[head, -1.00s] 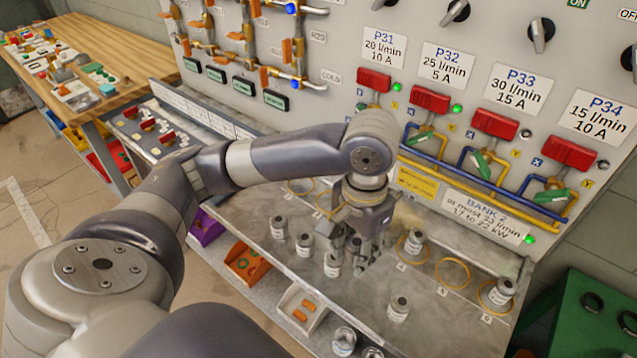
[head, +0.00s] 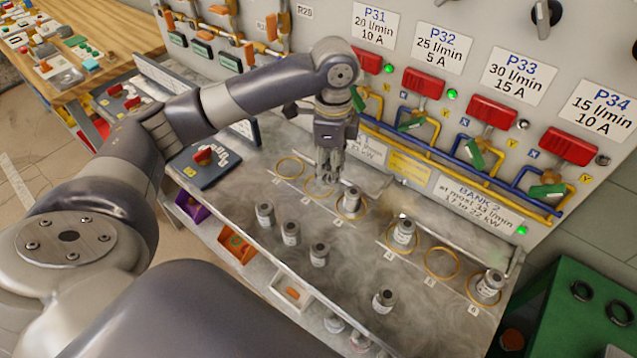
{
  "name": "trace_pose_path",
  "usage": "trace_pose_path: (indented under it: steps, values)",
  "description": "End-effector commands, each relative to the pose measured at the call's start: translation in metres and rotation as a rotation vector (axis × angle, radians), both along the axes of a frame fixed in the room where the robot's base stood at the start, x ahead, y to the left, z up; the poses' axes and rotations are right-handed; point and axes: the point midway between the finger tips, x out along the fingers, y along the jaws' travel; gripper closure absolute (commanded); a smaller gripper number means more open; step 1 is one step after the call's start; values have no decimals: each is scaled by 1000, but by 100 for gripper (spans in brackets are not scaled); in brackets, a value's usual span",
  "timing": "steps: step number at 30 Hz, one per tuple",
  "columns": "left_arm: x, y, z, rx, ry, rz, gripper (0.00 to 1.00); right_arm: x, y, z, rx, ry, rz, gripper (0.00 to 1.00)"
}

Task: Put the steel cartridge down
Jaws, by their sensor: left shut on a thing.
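My left gripper (head: 328,172) points down and is shut on a steel cartridge, which is mostly hidden between the fingers. It is over the bench near the second brass ring (head: 309,193) from the left. The leftmost ring (head: 290,168) is empty. A steel cartridge (head: 351,201) stands in the third ring, close to the right of the gripper. Other cartridges stand in the fourth ring (head: 403,233) and the last ring (head: 491,284); the fifth ring (head: 442,263) is empty. My right gripper is not in view.
Loose cartridges stand in front of the rings: one at left (head: 265,214), one beside it (head: 291,233), one nearer (head: 319,255) and one at right (head: 383,301). The valve panel (head: 440,27) rises behind. A purple bin (head: 189,206) and an orange bin (head: 236,243) sit below the front edge.

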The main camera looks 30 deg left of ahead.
Motion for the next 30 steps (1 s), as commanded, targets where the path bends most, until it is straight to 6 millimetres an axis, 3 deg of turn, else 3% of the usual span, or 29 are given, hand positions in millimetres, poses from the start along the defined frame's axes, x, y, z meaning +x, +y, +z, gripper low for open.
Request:
trace_pose_path:
  steps: [9,17,30]
  values:
    - [29,39,0,2,-12,-383,100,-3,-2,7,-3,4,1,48]
    - [39,56,-1,7,-17,-553,100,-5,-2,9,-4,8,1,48]
    - [40,58,-56,6,-16,-576,100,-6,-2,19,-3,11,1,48]
